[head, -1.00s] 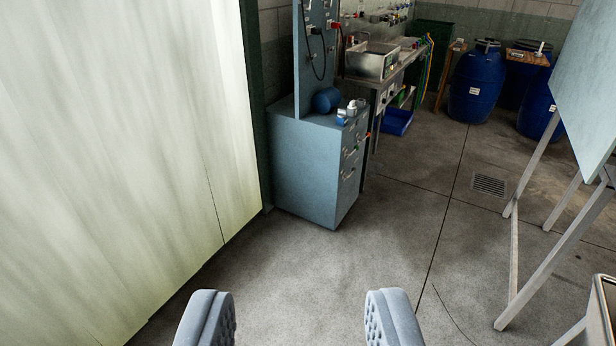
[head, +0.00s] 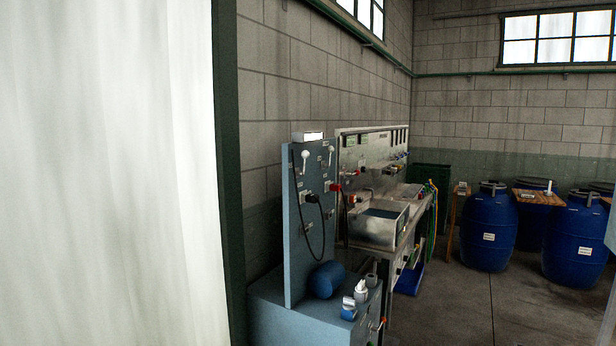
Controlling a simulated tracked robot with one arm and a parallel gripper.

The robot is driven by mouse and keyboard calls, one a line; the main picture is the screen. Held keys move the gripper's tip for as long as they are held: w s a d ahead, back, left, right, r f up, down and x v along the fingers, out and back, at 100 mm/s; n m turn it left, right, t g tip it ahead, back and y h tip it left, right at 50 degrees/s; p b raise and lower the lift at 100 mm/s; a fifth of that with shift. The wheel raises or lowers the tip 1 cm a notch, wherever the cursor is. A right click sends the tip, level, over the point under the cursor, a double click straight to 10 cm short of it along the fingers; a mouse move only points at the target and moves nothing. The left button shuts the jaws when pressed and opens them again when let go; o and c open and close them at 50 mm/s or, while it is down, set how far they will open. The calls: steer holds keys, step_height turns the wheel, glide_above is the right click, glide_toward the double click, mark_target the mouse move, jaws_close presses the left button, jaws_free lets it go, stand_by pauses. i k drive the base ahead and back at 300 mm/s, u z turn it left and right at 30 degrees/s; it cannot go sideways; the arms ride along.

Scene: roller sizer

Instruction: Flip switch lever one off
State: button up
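A blue upright panel (head: 308,250) stands on a blue cabinet (head: 275,318) in the lower middle of the head view. Two white-knobbed levers show near its top, a left lever (head: 305,155) and a right lever (head: 331,150). Below them are a red knob or plug and a black plug with a cable (head: 322,225). The labels are too small to read, so I cannot tell which lever is number one. The panel is a good way off. My gripper is not in the head view now.
A pale curtain or door (head: 105,175) fills the left side. Behind the panel is a metal sink bench (head: 375,235) with hoses. A blue cylinder (head: 326,279) lies on the cabinet. Blue barrels (head: 488,230) stand at the right back. Floor (head: 465,305) shows at the lower right.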

mark_target(305, 154)
steer(key=i, duration=0.8)
steer(key=k, duration=0.65)
steer(key=z, duration=0.4)
steer(key=i, duration=1.6)
steer(key=u, duration=0.6)
